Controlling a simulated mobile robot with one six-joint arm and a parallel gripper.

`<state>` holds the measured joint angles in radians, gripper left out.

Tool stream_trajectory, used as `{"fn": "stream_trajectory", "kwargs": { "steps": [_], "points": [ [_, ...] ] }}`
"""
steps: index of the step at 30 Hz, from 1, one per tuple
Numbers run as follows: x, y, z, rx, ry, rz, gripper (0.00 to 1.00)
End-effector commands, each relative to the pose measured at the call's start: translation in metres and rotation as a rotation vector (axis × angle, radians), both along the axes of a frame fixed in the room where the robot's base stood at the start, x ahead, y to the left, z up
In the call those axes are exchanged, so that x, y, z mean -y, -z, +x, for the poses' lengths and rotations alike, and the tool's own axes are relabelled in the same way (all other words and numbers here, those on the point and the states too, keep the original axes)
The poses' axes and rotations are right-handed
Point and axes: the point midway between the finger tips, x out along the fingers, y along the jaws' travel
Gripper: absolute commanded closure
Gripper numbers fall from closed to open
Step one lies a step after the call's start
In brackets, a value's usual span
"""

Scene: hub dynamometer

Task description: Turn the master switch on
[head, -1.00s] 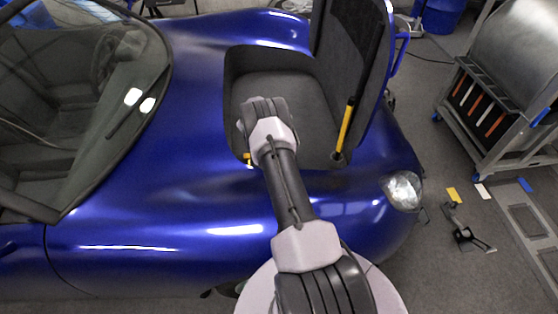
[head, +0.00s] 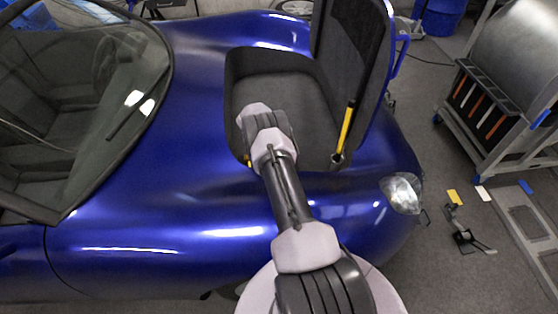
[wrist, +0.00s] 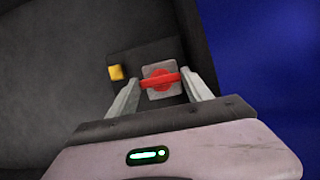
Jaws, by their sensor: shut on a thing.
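The master switch (wrist: 148,87) shows in the wrist view as a red bar handle on a square grey plate, mounted on a dark panel. The bar lies nearly level across the picture, slightly tilted. My gripper (wrist: 159,77) has a finger at each end of the red bar and is shut on it. In the head view my arm reaches over the car's near fender into the open front bay, and its wrist hides the gripper and the switch.
A small yellow block (wrist: 116,72) sits left of the switch plate. The blue car body (head: 150,225) surrounds the dark bay (head: 285,88). The raised lid (head: 350,50) and a yellow strut (head: 346,125) stand right of my arm. A metal cart (head: 500,110) stands farther right.

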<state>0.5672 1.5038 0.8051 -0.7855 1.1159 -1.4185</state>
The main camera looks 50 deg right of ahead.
Motion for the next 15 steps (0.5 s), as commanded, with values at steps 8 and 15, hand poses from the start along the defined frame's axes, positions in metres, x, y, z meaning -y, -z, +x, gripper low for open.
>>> {"fn": "stream_trajectory", "kwargs": {
  "steps": [8,15],
  "points": [
    [0.0008,-0.0005,-0.0002,0.001,0.001,-0.001,0.2],
    [-0.0007,-0.0053,0.0013,0.001,0.0,-0.001,0.2]
  ]
}}
